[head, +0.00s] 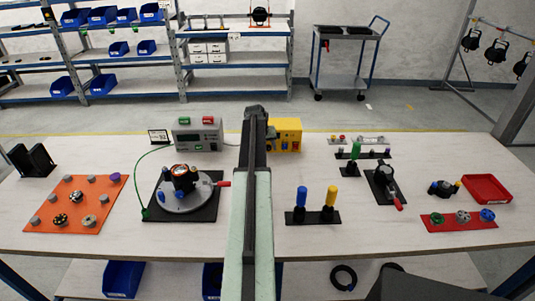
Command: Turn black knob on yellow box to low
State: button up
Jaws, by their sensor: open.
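The yellow box (287,132) stands at the back middle of the table, just right of my arm. My arm hides its left part. Small dark marks show on its front, but I cannot make out the black knob or its setting. My arm (252,215) runs from the bottom edge up the middle of the picture to a dark end near the box. No gripper fingers can be made out.
A grey metered box (198,133) stands left of the yellow box. A round fixture (184,190) on a black plate is left of my arm. A stand with blue and yellow handles (314,215) is to the right. Bare table lies between these.

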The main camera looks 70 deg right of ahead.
grip_shut()
jog(key=shift+w+d, duration=0.15)
jog(key=shift+d, duration=0.2)
jog(key=shift+a+f, duration=0.1)
jog(key=shift+a, duration=0.15)
jog(key=shift+w+a+f+n+g+h+b, duration=0.15)
jog(key=shift+f+g+h+b, duration=0.1)
jog(key=shift+g+b, duration=0.4)
jog(key=shift+w+a+f+n+g+h+b, duration=0.15)
jog(key=shift+g+h+b, duration=0.1)
jog(key=shift+g+b, duration=0.35)
jog(key=g+b, duration=0.1)
jog(key=g+h+b, duration=0.1)
jog(key=b, duration=0.1)
jog(key=shift+w+f+n, duration=0.1)
jog(key=shift+f+n, duration=0.15)
jog(key=shift+n, duration=0.05)
jog(key=shift+a+r+g+h+b, duration=0.1)
jog(key=shift+g+h+b, duration=0.3)
jog(key=shift+g+b, duration=0.65)
jog(key=shift+r, duration=0.1)
